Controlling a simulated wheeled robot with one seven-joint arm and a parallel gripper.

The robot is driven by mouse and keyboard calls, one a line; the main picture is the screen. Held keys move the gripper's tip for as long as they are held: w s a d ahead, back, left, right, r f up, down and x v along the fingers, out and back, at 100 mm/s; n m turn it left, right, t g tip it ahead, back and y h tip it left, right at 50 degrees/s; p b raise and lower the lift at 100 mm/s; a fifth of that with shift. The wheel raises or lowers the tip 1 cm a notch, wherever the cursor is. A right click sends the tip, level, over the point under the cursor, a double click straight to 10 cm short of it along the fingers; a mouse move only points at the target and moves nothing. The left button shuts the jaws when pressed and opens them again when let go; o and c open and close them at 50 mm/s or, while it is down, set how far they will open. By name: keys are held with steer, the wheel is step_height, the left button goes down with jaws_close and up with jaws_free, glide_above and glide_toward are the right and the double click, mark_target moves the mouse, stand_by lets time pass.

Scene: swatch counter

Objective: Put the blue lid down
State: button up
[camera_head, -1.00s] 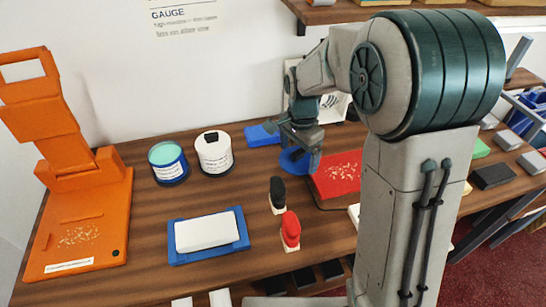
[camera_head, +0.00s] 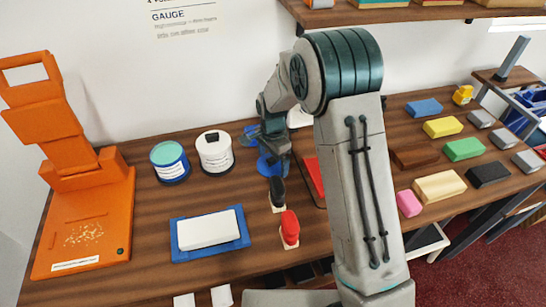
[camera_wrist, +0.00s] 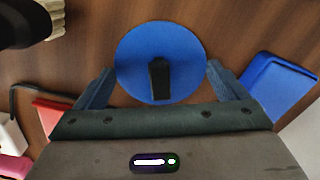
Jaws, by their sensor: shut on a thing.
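The blue lid (camera_wrist: 138,48) is a round disc with a black knob, seen in the wrist view. My gripper (camera_wrist: 160,68) is shut on it, one finger at each side of its rim. In the head view the lid (camera_head: 265,167) shows partly behind my gripper (camera_head: 274,158), over the back middle of the counter. I cannot tell whether it touches the wood. An uncovered blue can (camera_head: 170,176) with teal contents stands to the left. A white can (camera_head: 214,158) with a black knob on top stands between that can and the lid.
A black-handled stamp (camera_head: 278,192) and a red one (camera_head: 290,228) stand just in front. A blue tray (camera_head: 180,255) holds a white block. A red tray (camera_head: 313,175) is partly behind my arm. An orange stand (camera_head: 105,225) is at left. Bare wood lies before the cans.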

mark_target(273, 158)
steer(key=shift+f, duration=0.15)
steer(key=o, duration=0.6)
steer(key=shift+o, duration=0.2)
step_height(273, 158, up, 12)
steer(key=b, duration=0.1)
steer(key=s+d+r+n+t, duration=0.1)
steer(key=s+d+r+n, duration=0.3)
steer(key=s+d+r, duration=0.5)
steer(key=s+d+n+t, duration=0.1)
steer(key=s+d+n, duration=0.2)
steer(key=s, duration=0.5)
steer(key=s+d+f+n+t, duration=0.1)
steer(key=s+d+n, duration=0.2)
steer(key=s, duration=0.6)
steer(key=shift+d+f, duration=0.25)
steer(key=shift+d, duration=0.1)
